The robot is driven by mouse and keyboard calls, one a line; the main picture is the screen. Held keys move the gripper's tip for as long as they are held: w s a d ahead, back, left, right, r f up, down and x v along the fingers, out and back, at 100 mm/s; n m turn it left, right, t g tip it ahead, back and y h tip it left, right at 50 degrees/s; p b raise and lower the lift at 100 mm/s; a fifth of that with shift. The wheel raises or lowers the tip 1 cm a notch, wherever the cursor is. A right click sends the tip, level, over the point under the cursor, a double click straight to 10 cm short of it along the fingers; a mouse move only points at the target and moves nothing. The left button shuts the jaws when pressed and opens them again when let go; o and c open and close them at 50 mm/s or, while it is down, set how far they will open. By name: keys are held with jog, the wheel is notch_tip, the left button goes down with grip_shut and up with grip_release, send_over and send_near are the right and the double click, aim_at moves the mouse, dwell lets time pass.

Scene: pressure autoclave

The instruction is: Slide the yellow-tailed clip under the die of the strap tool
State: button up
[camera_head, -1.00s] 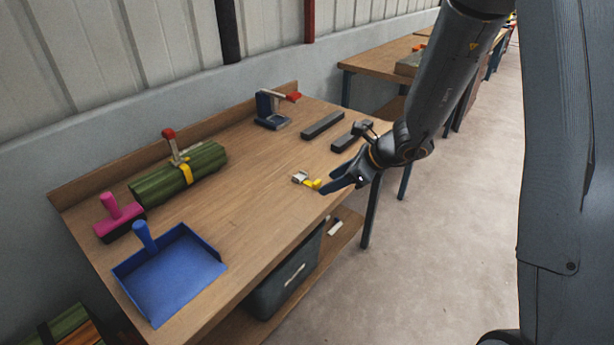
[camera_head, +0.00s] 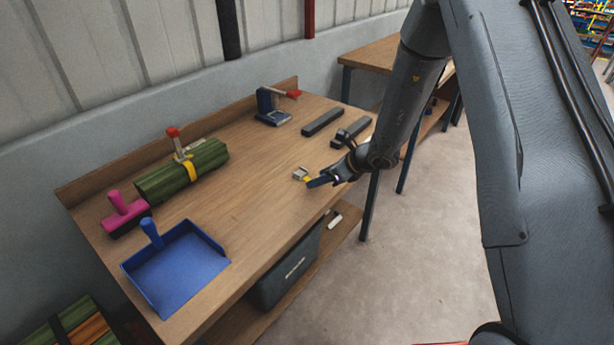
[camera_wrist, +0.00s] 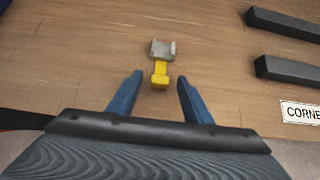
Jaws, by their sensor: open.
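The clip (camera_head: 300,173) lies on the bench top near its front edge, a grey metal channel with a yellow tail. In the wrist view the clip's grey channel (camera_wrist: 162,49) points away from me and its yellow tail (camera_wrist: 160,74) points towards my gripper. My gripper (camera_wrist: 156,88) is open, with its blue fingers either side of the tail's near end and apart from it. In the head view my gripper (camera_head: 312,181) partly covers the tail. A blue tool with a red-ended lever (camera_head: 272,108), seemingly the strap tool, stands at the back; its die is too small to make out.
Two dark bars (camera_head: 322,122) lie right of the blue tool. The middle of the bench is clear.

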jog(key=shift+w+a+f, duration=0.15)
jog(key=shift+f, duration=0.05)
jog(key=c, duration=1.1)
jog(key=shift+r, duration=0.1)
jog(key=shift+c, duration=0.2)
